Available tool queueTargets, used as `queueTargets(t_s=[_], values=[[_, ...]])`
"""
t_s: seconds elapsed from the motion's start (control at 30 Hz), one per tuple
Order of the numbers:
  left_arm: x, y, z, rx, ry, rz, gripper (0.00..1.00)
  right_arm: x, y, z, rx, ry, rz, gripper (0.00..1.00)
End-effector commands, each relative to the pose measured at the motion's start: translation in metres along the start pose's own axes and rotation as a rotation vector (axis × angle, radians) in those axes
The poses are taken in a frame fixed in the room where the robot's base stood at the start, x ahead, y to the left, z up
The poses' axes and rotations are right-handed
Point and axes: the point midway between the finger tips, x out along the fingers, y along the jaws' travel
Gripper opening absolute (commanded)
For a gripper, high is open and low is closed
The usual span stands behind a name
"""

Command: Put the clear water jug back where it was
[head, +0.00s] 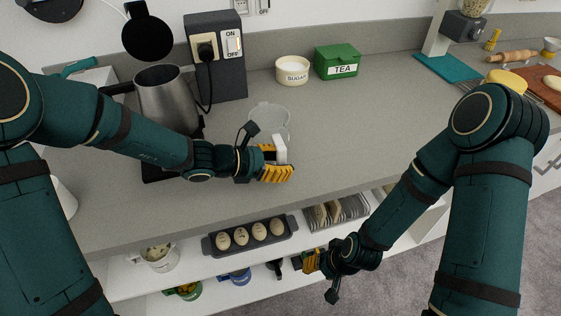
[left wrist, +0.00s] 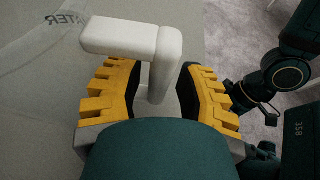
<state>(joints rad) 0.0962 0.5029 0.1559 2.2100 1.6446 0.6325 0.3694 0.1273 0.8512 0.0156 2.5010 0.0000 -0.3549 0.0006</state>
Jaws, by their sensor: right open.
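The clear water jug (head: 270,117) stands on the grey counter, upright, behind my left gripper in the head view. Its see-through body with the lettering "ATER" also shows at the upper left of the left wrist view (left wrist: 62,22). The jug's white handle (left wrist: 168,55) lies between the yellow fingers of my left gripper (left wrist: 160,95). The fingers are on both sides of the handle; whether they press on it is unclear. My left gripper (head: 274,161) is low over the counter. My right gripper (head: 312,262) is open and empty, in front of the shelves below the counter.
A steel kettle (head: 165,97) stands left of the jug by a socket block (head: 215,55). A sugar pot (head: 292,70) and green tea box (head: 337,62) stand behind. Below are an egg tray (head: 250,238), a rack (head: 335,214) and mugs (head: 160,258). The counter right of the jug is clear.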

Motion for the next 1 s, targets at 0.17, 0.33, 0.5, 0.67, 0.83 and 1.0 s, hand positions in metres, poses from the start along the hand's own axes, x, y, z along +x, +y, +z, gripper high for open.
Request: queueTargets(t_s=[0.17, 0.33, 0.5, 0.67, 0.83, 1.0], values=[[-0.002, 0.000, 0.004, 0.000, 0.000, 0.000, 0.36, -0.004, -0.001, 0.000, 0.000, -0.001, 0.000, 0.47], [-0.026, 0.001, 0.005, -0.001, 0.001, 0.005, 0.36, -0.011, -0.004, 0.001, 0.001, -0.004, 0.000, 0.47], [-0.062, 0.001, 0.005, 0.000, 0.001, 0.005, 0.36, -0.021, -0.008, 0.002, 0.001, -0.009, -0.001, 0.47], [-0.093, 0.001, 0.005, 0.000, 0.001, 0.004, 0.36, -0.028, -0.010, 0.003, 0.002, -0.013, -0.001, 0.47], [-0.114, 0.001, 0.004, 0.000, 0.000, 0.002, 0.36, -0.032, -0.012, 0.003, 0.002, -0.016, -0.001, 0.47], [-0.121, 0.000, 0.003, -0.001, 0.000, 0.001, 0.36, -0.033, -0.012, 0.004, 0.003, -0.017, -0.001, 0.47]])
